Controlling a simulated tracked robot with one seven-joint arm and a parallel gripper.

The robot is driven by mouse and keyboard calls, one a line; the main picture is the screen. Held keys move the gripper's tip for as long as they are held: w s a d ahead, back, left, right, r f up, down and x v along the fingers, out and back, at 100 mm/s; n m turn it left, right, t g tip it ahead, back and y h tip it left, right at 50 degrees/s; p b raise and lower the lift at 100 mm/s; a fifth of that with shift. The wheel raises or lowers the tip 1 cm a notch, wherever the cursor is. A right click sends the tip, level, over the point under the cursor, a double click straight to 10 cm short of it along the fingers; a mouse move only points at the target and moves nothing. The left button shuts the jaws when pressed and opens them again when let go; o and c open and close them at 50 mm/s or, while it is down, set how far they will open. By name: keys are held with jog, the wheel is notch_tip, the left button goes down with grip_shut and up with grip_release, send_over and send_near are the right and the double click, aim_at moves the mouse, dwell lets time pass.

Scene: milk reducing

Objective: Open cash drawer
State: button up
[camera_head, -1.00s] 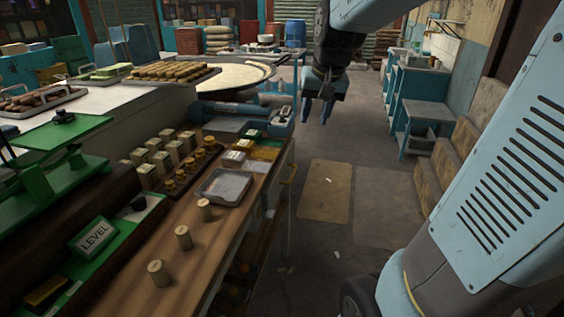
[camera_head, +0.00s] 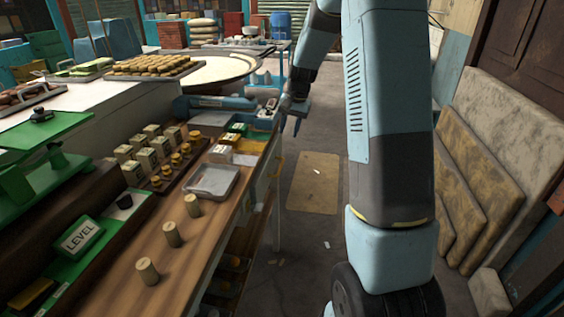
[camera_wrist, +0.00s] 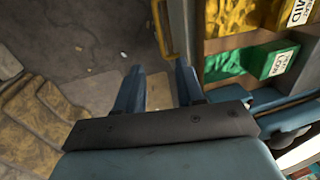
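The wooden counter (camera_head: 165,240) runs along the left, and its right side faces the aisle. A yellow handle (camera_wrist: 161,28) shows on that side at the top of the wrist view. It looks like a drawer handle, but the drawer front is hard to make out in either view. My gripper (camera_head: 290,122) is beside the far end of the counter. In the wrist view its two fingers (camera_wrist: 158,88) are spread with nothing between them. The handle is just ahead of the fingertips, apparently apart from them.
A yellow box (camera_wrist: 228,15) and a green box (camera_wrist: 268,60) sit in the counter-top compartments. A metal tray (camera_head: 211,180) and several small cylinders stand on the counter. Stone slabs (camera_head: 500,150) lean at the right. The aisle floor between holds a flat brown mat (camera_head: 315,185).

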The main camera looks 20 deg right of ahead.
aim_at(281, 165)
jog(key=f, duration=0.4)
jog(key=w+a+f, duration=0.1)
jog(key=f, duration=0.4)
jog(key=a+f, duration=0.1)
jog(key=f, duration=0.4)
jog(key=shift+w, duration=0.35)
jog(key=shift+c, duration=0.4)
grip_shut()
